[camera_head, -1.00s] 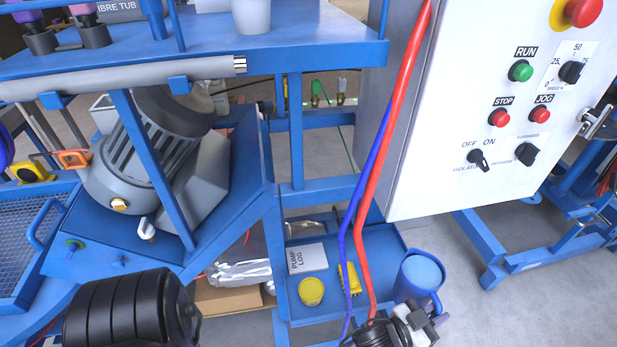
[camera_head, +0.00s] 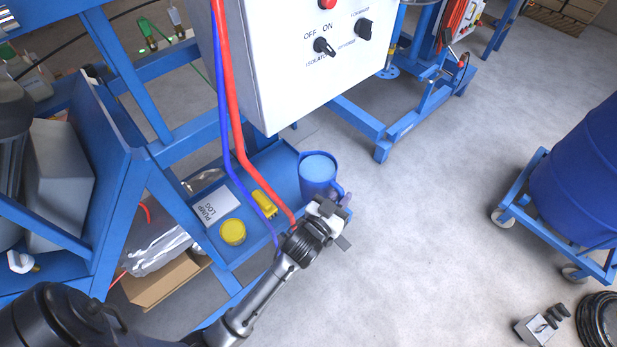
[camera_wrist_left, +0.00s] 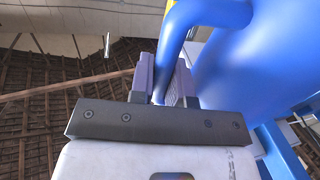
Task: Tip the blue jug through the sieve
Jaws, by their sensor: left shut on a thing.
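The blue jug (camera_head: 318,184) is upright at the right end of the blue tray, with light blue contents (camera_head: 318,166) level inside. My left gripper (camera_head: 338,200) is shut on the jug's handle, on the near side of the jug. In the left wrist view the gripper's two fingers (camera_wrist_left: 163,85) sit either side of the blue handle (camera_wrist_left: 174,45), and the jug's body (camera_wrist_left: 250,62) fills the upper right. I cannot tell whether the jug rests on the tray or hangs just above it. I cannot make out a sieve. My right gripper is out of view.
The tray (camera_head: 279,162) also bears a yellow tub (camera_head: 232,232), a yellow item (camera_head: 264,204) and a pump log (camera_head: 216,206). Red (camera_head: 236,125) and blue hoses hang beside the white control box (camera_head: 280,70). A blue drum (camera_head: 585,180) stands on a wheeled dolly at right. Open floor lies between.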

